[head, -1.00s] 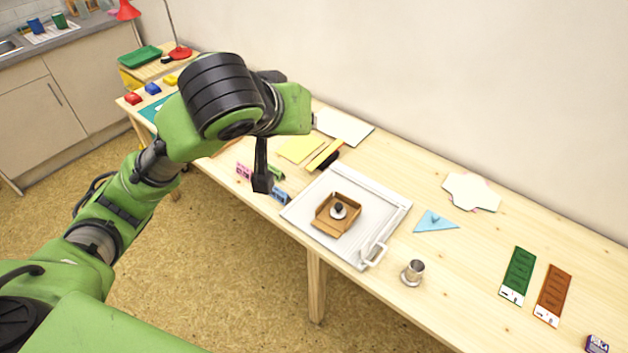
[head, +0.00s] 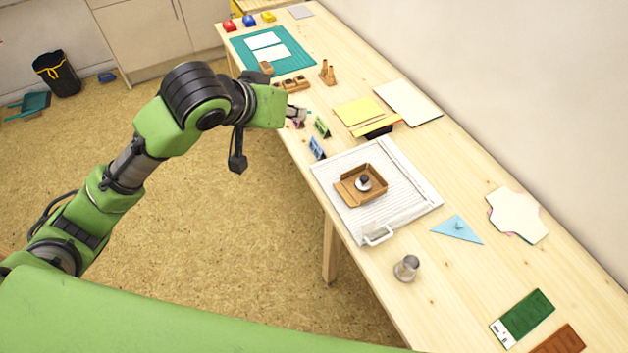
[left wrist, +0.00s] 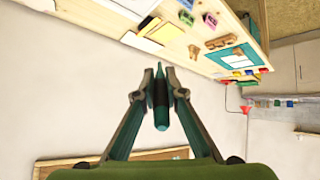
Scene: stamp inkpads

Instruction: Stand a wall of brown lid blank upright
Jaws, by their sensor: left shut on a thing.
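The brown lid blank (head: 374,192) lies on a white ridged board (head: 417,204) on the table. Some of its walls stand up; the flap on its left side looks folded outward and low. A round metal weight with a dark knob (head: 364,182) sits inside it. My left gripper (head: 298,114) is near the table's front edge, left of the board and away from the blank. In the left wrist view my left gripper (left wrist: 160,82) is shut on a dark green pointed stick (left wrist: 161,105). My right gripper is not in view.
A metal cup (head: 406,267) and a blue triangle (head: 459,230) are right of the board. A green cutting mat (head: 292,66) lies at the far end.

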